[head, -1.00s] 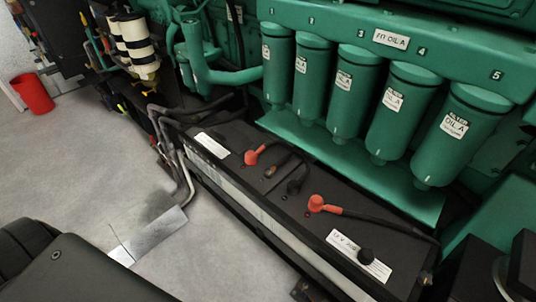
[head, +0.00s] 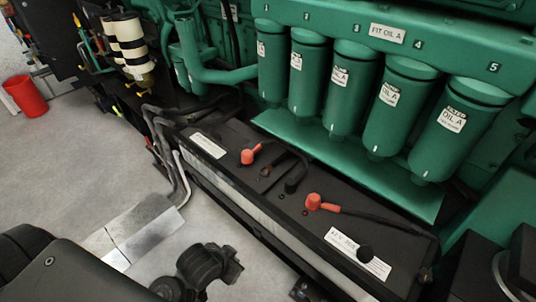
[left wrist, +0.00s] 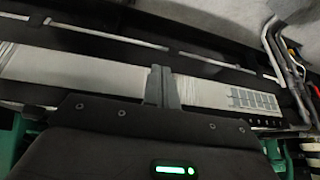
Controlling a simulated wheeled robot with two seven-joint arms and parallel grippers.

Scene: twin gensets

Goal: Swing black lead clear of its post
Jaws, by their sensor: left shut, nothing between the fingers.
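Two black batteries lie end to end in a tray. A black lead end (head: 293,185) sits at the middle of their top, with a dark cable curving up behind it. I cannot tell whether it is seated on its post. Red caps (head: 248,157) (head: 314,201) cover other terminals. My left gripper (head: 236,270) is low over the floor, left of the tray and apart from the leads. In the left wrist view its fingers (left wrist: 162,86) are shut and empty. My right gripper is out of view.
Green oil filters (head: 390,105) stand in a row behind the batteries, above a green ledge (head: 400,185). Pipes and hoses (head: 172,165) run down at the tray's left end. A red bin (head: 26,96) stands far left. Grey floor at left is open.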

